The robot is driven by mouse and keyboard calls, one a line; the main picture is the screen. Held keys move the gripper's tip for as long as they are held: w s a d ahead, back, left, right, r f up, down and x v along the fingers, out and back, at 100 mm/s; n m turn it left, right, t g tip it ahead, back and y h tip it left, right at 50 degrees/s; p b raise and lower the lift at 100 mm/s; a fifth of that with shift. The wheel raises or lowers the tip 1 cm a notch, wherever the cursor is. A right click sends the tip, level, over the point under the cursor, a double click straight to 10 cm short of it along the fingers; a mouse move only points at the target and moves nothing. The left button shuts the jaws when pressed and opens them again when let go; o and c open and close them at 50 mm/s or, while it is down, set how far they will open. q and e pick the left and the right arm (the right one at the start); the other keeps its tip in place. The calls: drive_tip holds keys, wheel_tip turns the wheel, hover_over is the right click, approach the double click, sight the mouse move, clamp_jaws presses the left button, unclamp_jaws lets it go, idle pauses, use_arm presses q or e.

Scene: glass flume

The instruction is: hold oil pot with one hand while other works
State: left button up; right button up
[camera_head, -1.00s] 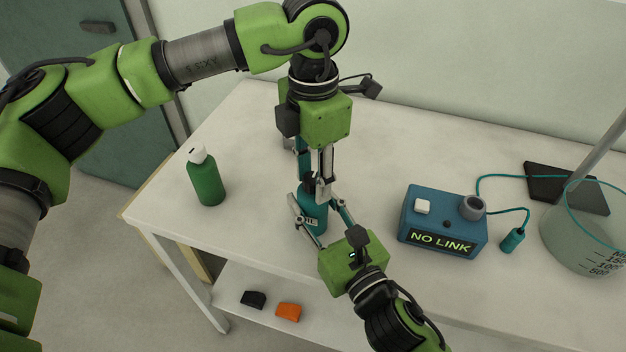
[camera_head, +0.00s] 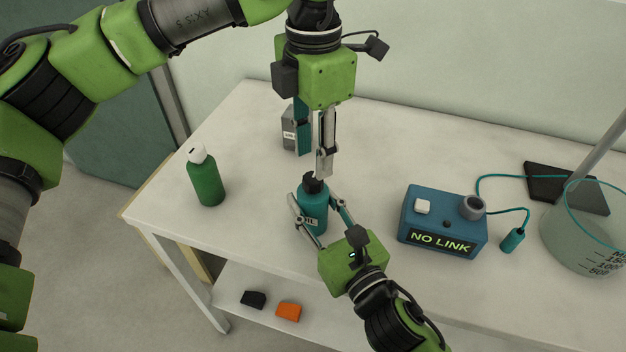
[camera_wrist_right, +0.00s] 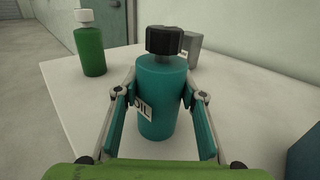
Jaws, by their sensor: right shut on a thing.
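The oil pot (camera_head: 314,197) is a teal bottle with a black cap (camera_wrist_right: 164,40) and a white label reading "OIL", partly covered in the head view. It stands upright on the table; it also shows in the right wrist view (camera_wrist_right: 161,88). My right gripper (camera_head: 318,210) is shut on the pot's body, one finger on each side. My left gripper (camera_head: 314,162) points down just above the cap, its fingers apart and nothing between them. The cap sits on the pot.
A green bottle (camera_head: 207,182) with a white cap stands to the left. A grey container (camera_head: 289,134) stands behind my left fingers. A blue "NO LINK" box (camera_head: 443,220), a cabled plug (camera_head: 512,240) and a glass beaker (camera_head: 585,235) are on the right.

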drive_tip(key=o, duration=1.3)
